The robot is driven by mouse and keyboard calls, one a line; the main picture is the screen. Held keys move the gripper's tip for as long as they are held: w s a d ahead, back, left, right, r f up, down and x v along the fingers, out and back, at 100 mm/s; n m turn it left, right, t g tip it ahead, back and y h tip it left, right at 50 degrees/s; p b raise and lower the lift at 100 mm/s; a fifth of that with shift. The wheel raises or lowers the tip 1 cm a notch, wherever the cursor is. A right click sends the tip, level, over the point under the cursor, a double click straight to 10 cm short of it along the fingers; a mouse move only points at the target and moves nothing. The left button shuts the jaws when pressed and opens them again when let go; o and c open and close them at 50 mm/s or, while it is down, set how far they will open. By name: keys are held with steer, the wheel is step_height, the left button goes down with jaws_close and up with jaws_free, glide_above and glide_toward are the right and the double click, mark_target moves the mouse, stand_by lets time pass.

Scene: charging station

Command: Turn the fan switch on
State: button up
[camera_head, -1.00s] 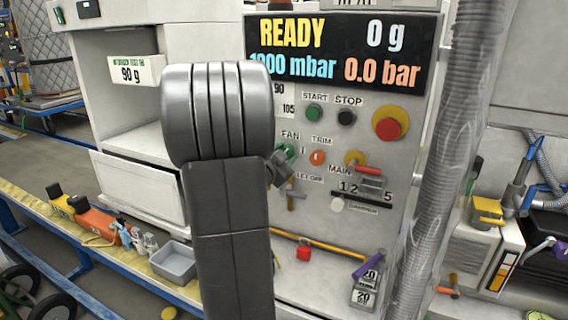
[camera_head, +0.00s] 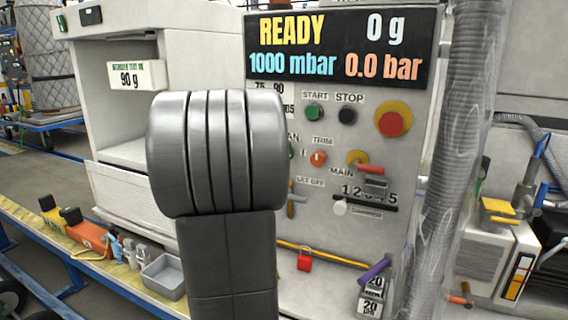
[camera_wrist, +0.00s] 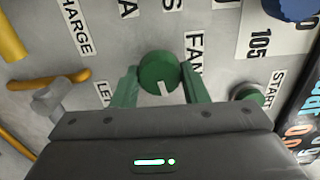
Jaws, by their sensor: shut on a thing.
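The fan switch is a round green knob (camera_wrist: 158,68) with a white pointer line, beside the FAN label (camera_wrist: 195,58) in the wrist view. The pointer line runs toward the lower right of that view. My gripper (camera_wrist: 159,75) has its two green fingers on either side of the knob and is shut on it. In the head view my arm hides the gripper and most of the fan switch. Only a green sliver of the switch (camera_head: 291,152) shows at the arm's right edge, left of the orange TRIM knob (camera_head: 318,159).
The green START button (camera_head: 314,112), black STOP button (camera_head: 347,115) and red emergency button (camera_head: 390,123) sit above on the panel. The red-handled MAIN valve (camera_head: 369,169) is to the right. A ribbed hose (camera_head: 452,170) runs down the panel's right side.

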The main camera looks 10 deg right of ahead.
steer(key=shift+f+m+b, duration=0.15)
steer(key=shift+m+b, duration=0.3)
steer(key=shift+m, duration=0.35)
steer(key=o, duration=1)
steer(key=shift+c, duration=0.2)
steer(key=v, duration=1.4)
steer(key=shift+w, duration=0.1)
steer(key=x, duration=1.3)
steer(key=shift+w+d, duration=0.3)
